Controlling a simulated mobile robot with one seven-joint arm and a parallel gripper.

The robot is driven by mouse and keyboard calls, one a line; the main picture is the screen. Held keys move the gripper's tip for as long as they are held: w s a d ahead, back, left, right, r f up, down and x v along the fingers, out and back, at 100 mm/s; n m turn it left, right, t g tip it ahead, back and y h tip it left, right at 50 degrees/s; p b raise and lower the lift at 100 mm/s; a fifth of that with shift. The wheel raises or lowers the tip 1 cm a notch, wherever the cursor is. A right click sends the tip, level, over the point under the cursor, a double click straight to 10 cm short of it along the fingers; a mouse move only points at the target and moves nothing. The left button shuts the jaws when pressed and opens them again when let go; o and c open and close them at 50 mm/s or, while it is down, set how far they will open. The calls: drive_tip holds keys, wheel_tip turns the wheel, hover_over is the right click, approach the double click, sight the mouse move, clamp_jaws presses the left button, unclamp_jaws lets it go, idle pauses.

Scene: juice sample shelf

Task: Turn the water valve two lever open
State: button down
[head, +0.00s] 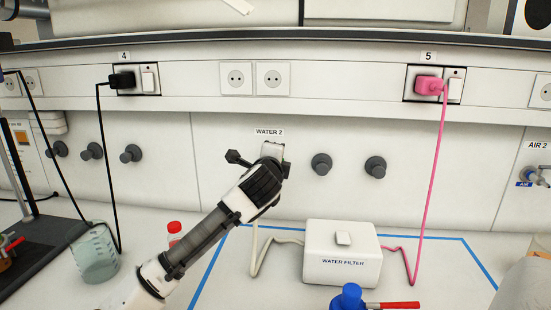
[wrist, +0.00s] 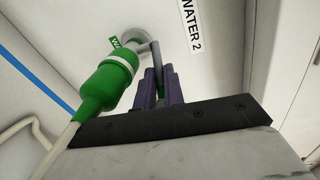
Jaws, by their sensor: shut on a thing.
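The water valve two, under the WATER 2 label (head: 268,132), is hidden behind my gripper (head: 273,150) in the head view. In the wrist view a green hose coupling (wrist: 108,80) with a white band hangs from the grey metal valve fitting (wrist: 137,38). The narrow lever (wrist: 156,56) stands beside the coupling, and its lower part is between the purple fingers of my gripper (wrist: 161,84). The fingers are shut on it. The lever's exact angle is hard to tell.
Black wall knobs (head: 321,164) are right of my gripper.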

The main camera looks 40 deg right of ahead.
drive_tip(key=shift+s, duration=0.1)
drive_tip(key=c, duration=1.5)
unclamp_jaws()
drive_tip(key=shift+d, duration=0.1)
